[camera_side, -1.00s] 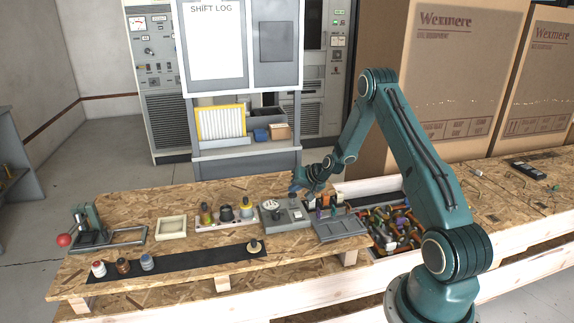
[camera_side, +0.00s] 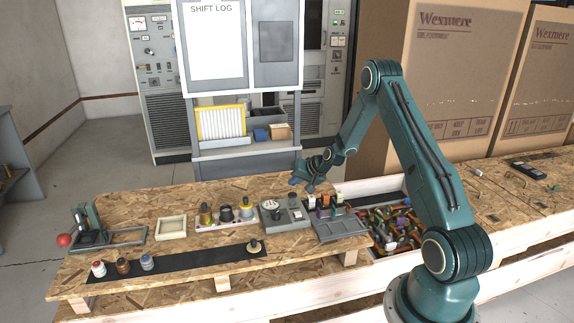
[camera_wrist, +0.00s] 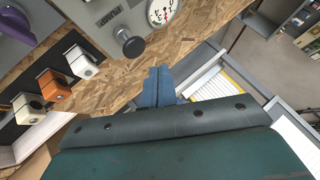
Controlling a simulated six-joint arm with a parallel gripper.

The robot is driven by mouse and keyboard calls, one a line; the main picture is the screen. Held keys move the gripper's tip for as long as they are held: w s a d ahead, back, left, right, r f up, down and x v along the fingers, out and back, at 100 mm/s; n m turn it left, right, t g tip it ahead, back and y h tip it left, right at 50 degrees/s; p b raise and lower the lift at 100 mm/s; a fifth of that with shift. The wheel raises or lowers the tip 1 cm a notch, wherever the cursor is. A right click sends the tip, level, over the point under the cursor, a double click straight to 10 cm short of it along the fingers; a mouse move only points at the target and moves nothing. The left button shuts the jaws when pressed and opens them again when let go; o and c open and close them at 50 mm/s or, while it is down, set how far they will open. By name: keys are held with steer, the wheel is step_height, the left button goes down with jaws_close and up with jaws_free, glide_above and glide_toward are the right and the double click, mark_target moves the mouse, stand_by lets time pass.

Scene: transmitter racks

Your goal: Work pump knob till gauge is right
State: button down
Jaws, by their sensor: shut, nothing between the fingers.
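The grey pump unit (camera_side: 284,222) stands on the wooden bench, with a white round gauge (camera_side: 270,205) on its left and a dark knob (camera_side: 293,201) on its right. In the wrist view the dark, round-topped knob (camera_wrist: 131,43) stands on the grey plate. The white gauge face (camera_wrist: 161,13) is cut off by the top edge; it shows black marks and some red, but I cannot read its value. My gripper (camera_side: 296,181) is above and behind the knob, clear of it. Its blue fingers (camera_wrist: 157,72) are together and empty.
Right of the unit is a grey rack (camera_side: 340,228) with coloured pieces, and a bin of tangled tools (camera_side: 395,225). Left are a plate with several knobbed jars (camera_side: 226,224), a cream tray (camera_side: 171,227) and a red-balled press (camera_side: 85,230). Air above the bench is clear.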

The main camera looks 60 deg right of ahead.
mark_target(294, 195)
steer(key=shift+r, duration=1.6)
steer(key=shift+a+r, duration=0.15)
steer(key=s+a+r+n+g+y, duration=0.1)
steer(key=s+a+r+n, duration=0.25)
steer(key=a+r, duration=0.7)
steer(key=s+a+r+n+g, duration=0.1)
steer(key=s+a+r+n, duration=0.25)
steer(key=a+r, duration=0.75)
steer(key=s+a+r+n, duration=0.1)
steer(key=s+a, duration=0.3)
steer(key=s, duration=0.3)
steer(key=s+a+r+n+g, duration=0.1)
steer(key=s+a, duration=0.3)
steer(key=s, duration=0.4)
steer(key=s+a+n, duration=0.1)
steer(key=s+a, duration=0.3)
steer(key=s, duration=0.4)
steer(key=shift+s+r+n, duration=0.25)
steer(key=shift+r+n, duration=0.15)
